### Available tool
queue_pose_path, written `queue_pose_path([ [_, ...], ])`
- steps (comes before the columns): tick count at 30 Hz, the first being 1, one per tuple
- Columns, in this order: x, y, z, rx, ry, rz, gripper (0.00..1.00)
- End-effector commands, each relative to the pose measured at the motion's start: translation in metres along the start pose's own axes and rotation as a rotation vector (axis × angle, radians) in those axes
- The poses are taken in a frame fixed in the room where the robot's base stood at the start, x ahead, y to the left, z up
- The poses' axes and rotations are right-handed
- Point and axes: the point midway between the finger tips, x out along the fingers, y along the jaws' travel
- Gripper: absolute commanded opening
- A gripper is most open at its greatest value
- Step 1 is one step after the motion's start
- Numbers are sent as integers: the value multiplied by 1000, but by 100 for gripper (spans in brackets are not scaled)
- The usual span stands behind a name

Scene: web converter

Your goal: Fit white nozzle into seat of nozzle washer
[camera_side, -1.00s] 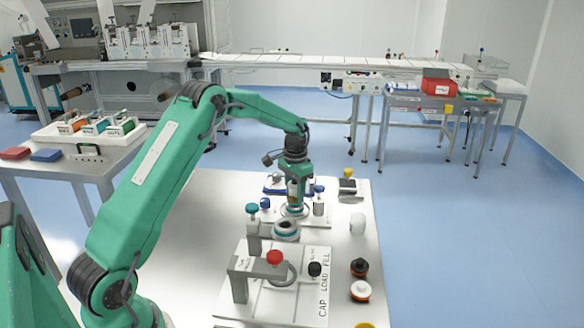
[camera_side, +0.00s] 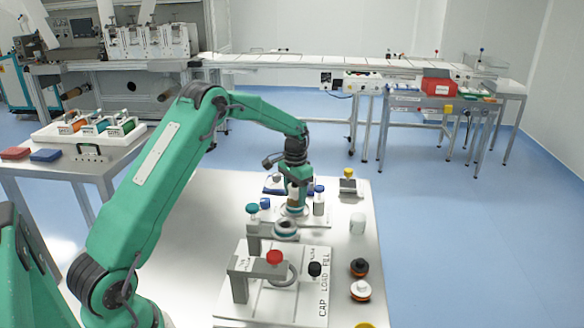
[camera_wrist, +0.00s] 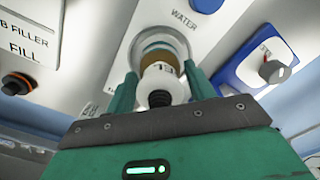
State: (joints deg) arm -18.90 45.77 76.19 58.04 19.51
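In the wrist view the white nozzle (camera_wrist: 163,80), with a black tip and a brown band, sits between the two green fingers of my gripper (camera_wrist: 160,88). The fingers lie close against its sides. Beyond it is a round grey seat (camera_wrist: 160,32) in a white panel marked WATER, which I take as the nozzle washer. The nozzle lines up with the seat and overlaps it in view; I cannot tell whether it touches or is inside. In the side view my gripper (camera_side: 294,203) points down over the washer plate (camera_side: 321,218) at the back of the table.
A blue-framed panel with a knob (camera_wrist: 271,71) lies right of the seat, and an orange-black part (camera_wrist: 17,83) is at left.

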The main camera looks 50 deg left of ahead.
Motion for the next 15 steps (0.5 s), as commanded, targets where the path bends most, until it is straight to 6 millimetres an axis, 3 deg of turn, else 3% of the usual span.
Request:
queue_pose_path([
  [15,-6,0,0,0,1,0,66],
])
